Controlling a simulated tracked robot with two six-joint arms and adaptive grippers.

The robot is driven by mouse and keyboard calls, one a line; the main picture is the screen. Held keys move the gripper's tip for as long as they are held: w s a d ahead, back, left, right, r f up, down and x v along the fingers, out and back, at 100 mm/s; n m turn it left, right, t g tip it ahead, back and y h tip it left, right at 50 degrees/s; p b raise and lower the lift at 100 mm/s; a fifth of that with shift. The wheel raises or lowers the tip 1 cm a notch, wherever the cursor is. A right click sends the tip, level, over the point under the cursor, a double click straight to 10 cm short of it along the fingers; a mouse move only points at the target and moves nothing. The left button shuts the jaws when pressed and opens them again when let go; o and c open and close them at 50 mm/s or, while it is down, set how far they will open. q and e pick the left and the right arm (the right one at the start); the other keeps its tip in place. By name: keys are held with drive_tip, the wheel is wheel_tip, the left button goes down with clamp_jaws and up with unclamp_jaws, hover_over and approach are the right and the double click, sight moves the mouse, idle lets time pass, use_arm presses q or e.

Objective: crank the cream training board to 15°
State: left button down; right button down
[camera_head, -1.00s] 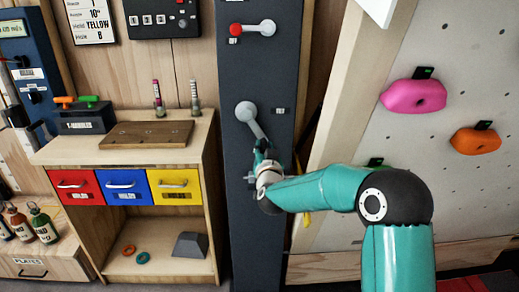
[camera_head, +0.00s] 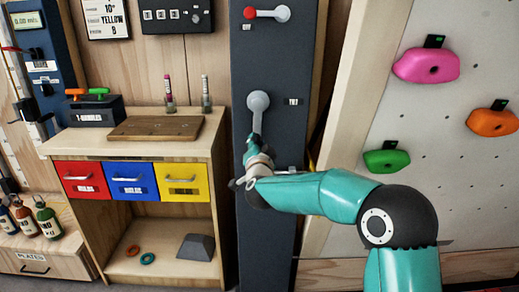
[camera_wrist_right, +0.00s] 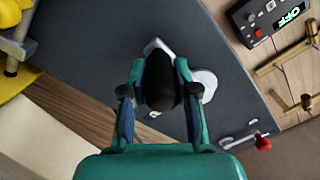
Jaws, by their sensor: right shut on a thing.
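The cream training board (camera_head: 440,120) stands tilted at the right of the head view, with pink, orange and green holds on it. The crank (camera_head: 258,101) is on the dark upright panel (camera_head: 272,60); its arm points almost straight down from the round grey hub. My right gripper (camera_head: 252,150) is at the lower end of the crank arm. In the right wrist view, my right gripper's fingers (camera_wrist_right: 158,95) are shut on the black crank knob (camera_wrist_right: 160,82), with the pale hub (camera_wrist_right: 205,84) just right of it. My left gripper is out of view.
A lever with a red knob (camera_head: 250,13) is above the crank on the same panel. A wooden cabinet (camera_head: 150,145) with red, blue and yellow drawers stands to the left. A card (camera_head: 105,17) and a black control box (camera_head: 177,17) hang on the wall.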

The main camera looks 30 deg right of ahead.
drive_tip(key=shift+w+a+r+m, duration=0.1)
drive_tip(key=shift+w+m, duration=0.05)
drive_tip(key=shift+m, duration=0.15)
drive_tip(key=shift+d, duration=0.25)
drive_tip(key=c, duration=0.9)
unclamp_jaws()
drive_tip(key=shift+s, duration=0.2)
drive_tip(key=shift+o, duration=0.2)
drive_tip(key=shift+a, duration=0.1)
drive_tip(key=shift+s+a, duration=0.15)
drive_tip(key=v, duration=1.1)
drive_tip(key=shift+s+a, duration=0.2)
